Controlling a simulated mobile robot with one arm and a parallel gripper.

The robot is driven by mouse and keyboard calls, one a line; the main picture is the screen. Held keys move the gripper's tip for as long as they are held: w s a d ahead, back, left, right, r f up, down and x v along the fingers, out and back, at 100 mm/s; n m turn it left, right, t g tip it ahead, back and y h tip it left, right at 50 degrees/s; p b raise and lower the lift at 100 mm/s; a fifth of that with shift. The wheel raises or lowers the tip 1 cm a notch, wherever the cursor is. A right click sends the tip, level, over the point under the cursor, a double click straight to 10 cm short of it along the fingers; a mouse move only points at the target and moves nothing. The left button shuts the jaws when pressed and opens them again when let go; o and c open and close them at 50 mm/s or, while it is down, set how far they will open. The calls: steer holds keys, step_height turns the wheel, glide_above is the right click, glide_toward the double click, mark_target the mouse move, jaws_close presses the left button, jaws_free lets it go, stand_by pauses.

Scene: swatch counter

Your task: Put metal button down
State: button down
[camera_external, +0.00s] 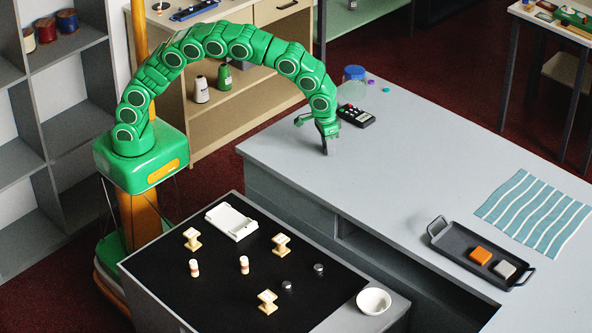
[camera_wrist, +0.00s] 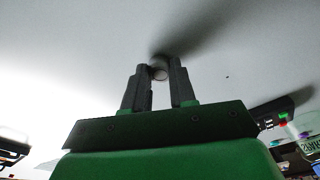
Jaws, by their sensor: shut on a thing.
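My gripper (camera_external: 328,147) points down at the grey counter (camera_external: 420,165), close to its surface near the counter's left end. In the wrist view, my gripper (camera_wrist: 159,66) is shut on a small round grey metal button (camera_wrist: 158,72) between its fingertips. A dark shadow on the counter starts right by the button. I cannot tell whether the button touches the counter. In the external view the fingers hide it. Two similar small grey metal pieces (camera_external: 318,269) (camera_external: 287,286) stand on the black mat (camera_external: 225,300).
A black remote-like device (camera_external: 356,116) and a blue-lidded jar (camera_external: 353,84) stand just behind my gripper. A dark tray (camera_external: 462,262) with orange and pale blocks and a striped cloth (camera_external: 535,214) lie to the right. The counter's middle is clear.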

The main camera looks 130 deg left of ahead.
steer(key=shift+f, duration=0.15)
steer(key=c, duration=0.9)
jaws_free()
steer(key=r, duration=0.4)
steer(key=d+r, duration=0.1)
steer(key=r, duration=0.7)
steer(key=shift+s+d+r, duration=0.1)
steer(key=shift+s+d, duration=0.05)
steer(key=shift+s, duration=0.15)
steer(key=shift+d, duration=0.1)
